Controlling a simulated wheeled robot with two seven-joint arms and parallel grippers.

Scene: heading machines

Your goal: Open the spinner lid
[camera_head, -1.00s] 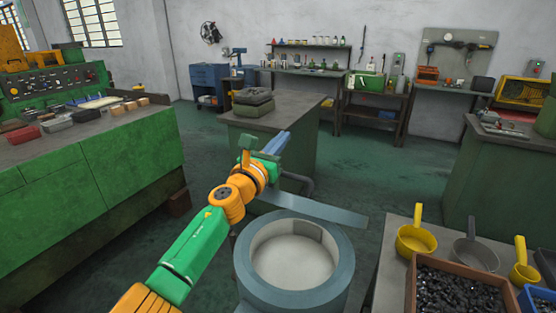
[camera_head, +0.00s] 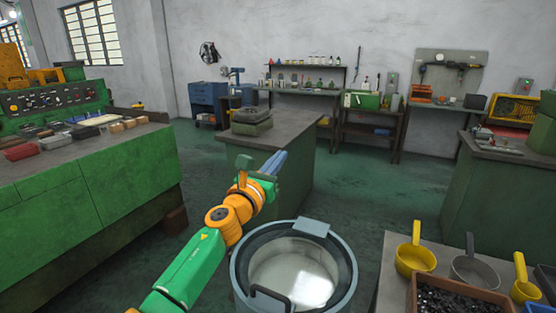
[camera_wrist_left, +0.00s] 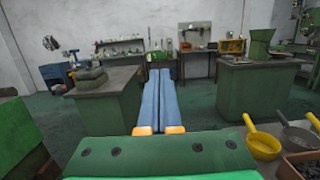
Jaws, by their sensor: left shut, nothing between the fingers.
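The spinner (camera_head: 347,285) is a blue-grey round drum at the bottom centre of the head view. Its lid (camera_head: 275,268) appears to lie down over the opening, with a dark rim and a pale, shiny middle. A dark looped handle (camera_head: 270,293) sits at the lid's near edge, and a blue-grey block (camera_head: 313,227) at the far rim. My left gripper (camera_head: 280,160) is beyond and left of the spinner, apart from it, pointing away. Its long blue fingers are together and empty, also in the left wrist view (camera_wrist_left: 158,80). My right gripper is out of view.
A green workbench (camera_head: 100,185) stands left, and a green cabinet (camera_head: 295,165) behind my gripper. Right of the spinner, a table holds yellow scoops (camera_head: 415,258), a grey scoop (camera_head: 474,270) and a bin of dark parts (camera_head: 465,284). Green floor shows between them.

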